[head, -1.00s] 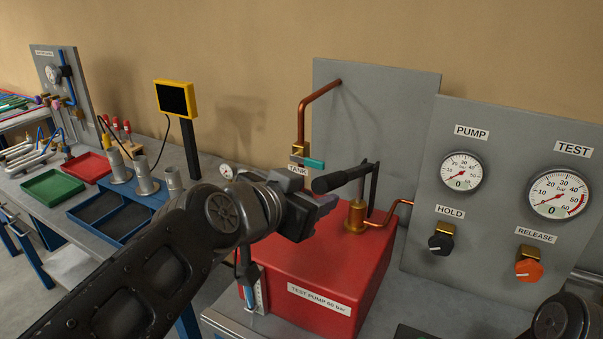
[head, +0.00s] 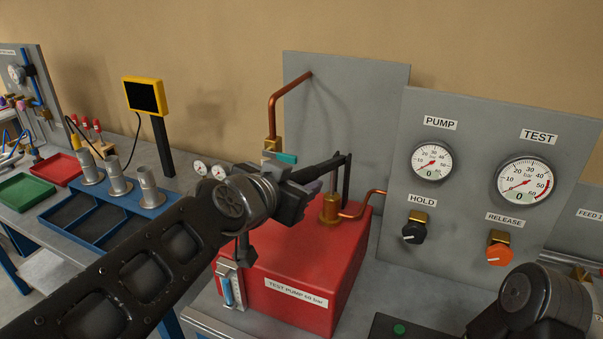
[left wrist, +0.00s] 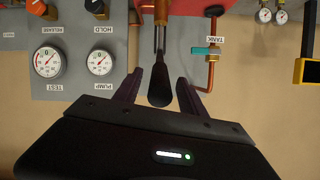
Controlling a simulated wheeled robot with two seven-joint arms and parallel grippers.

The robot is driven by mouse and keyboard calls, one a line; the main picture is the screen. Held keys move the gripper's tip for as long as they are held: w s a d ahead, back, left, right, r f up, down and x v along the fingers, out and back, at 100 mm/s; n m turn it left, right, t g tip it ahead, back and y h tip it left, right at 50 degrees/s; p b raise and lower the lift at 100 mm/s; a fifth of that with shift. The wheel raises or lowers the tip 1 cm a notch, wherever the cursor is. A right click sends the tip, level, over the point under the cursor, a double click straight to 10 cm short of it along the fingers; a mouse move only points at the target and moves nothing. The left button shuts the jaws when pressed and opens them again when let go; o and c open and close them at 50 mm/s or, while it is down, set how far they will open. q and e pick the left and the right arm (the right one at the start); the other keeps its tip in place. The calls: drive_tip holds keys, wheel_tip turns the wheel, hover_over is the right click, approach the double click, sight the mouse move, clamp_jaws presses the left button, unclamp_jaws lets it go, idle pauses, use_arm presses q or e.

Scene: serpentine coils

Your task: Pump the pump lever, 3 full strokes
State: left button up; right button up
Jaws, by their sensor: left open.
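The black pump lever (head: 322,170) angles up from the brass pump fitting (head: 329,208) on the red test pump box (head: 312,262). My left gripper (head: 304,187) is at the lever's free end, which it partly hides in the head view. In the left wrist view the lever's dark grip (left wrist: 159,84) lies between the two open fingers of my left gripper (left wrist: 160,92), with a gap showing at the sides. The PUMP gauge (head: 432,162) and TEST gauge (head: 525,184) both have needles near 0. My right gripper is not in view.
The panel right of the pump carries the black HOLD knob (head: 413,231) and orange RELEASE knob (head: 498,249). A copper pipe with a teal-handled valve (head: 281,157) stands behind my left gripper. A blue tray (head: 88,225) and metal cylinders (head: 117,178) are at left.

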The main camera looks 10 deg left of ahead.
use_arm(q)
drive_tip(key=shift+x, duration=1.15)
drive_tip(key=shift+c, duration=0.6)
clamp_jaws()
